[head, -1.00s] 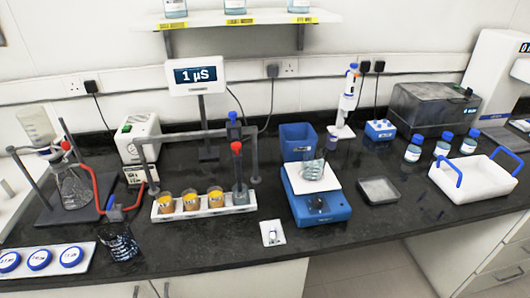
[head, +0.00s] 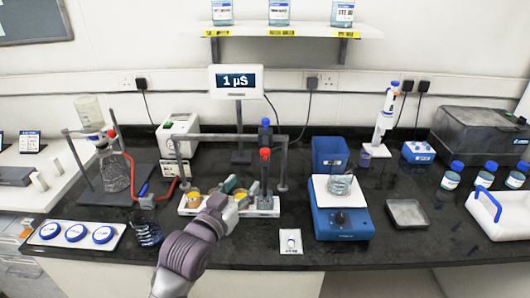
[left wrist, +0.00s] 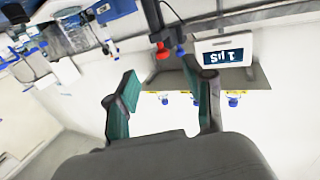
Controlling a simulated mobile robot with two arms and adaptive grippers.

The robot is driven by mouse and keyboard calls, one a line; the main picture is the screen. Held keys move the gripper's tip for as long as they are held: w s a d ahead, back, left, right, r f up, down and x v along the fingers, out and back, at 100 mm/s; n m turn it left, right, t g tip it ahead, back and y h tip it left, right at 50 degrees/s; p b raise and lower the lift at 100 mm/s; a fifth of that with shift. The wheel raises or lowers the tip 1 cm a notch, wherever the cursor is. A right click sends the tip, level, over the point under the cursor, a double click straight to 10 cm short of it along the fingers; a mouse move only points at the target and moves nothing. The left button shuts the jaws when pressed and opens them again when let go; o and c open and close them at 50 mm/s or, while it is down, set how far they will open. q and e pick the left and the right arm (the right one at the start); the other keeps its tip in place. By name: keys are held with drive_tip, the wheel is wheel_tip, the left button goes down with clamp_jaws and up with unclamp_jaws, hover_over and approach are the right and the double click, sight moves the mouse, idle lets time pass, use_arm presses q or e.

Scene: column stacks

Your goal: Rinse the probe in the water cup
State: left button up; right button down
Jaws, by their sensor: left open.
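The probe (head: 265,170) is a dark upright rod with a red top at the right end of the white rack (head: 225,210). Its lower end is at a clear cup there, partly hidden by my gripper; I cannot tell how deep it sits. Yellow-orange cups (head: 194,198) stand further left in the rack, some hidden by my arm. My left gripper (head: 235,190) is open and empty, just left of the probe. In the left wrist view, the probe's red top (left wrist: 162,50) shows beyond the parted fingers (left wrist: 165,90). My right gripper is not in view.
A grey gantry (head: 225,137) with a blue knob spans behind the rack. The meter (head: 237,81) reads 1 µS. A blue stirrer (head: 340,222) with a beaker (head: 340,186) stands right, a flask stand (head: 113,175) left.

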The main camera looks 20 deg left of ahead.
sight(263, 154)
use_arm(q)
drive_tip(key=w+p, duration=0.1)
drive_tip(key=w, duration=0.3)
drive_tip(key=w+d+r+p, duration=0.1)
drive_tip(key=w, duration=0.4)
drive_tip(key=w+p, duration=0.1)
drive_tip(key=w, duration=0.4)
drive_tip(key=shift+d+r, duration=0.15)
drive_tip(key=shift+d, duration=0.15)
clamp_jaws()
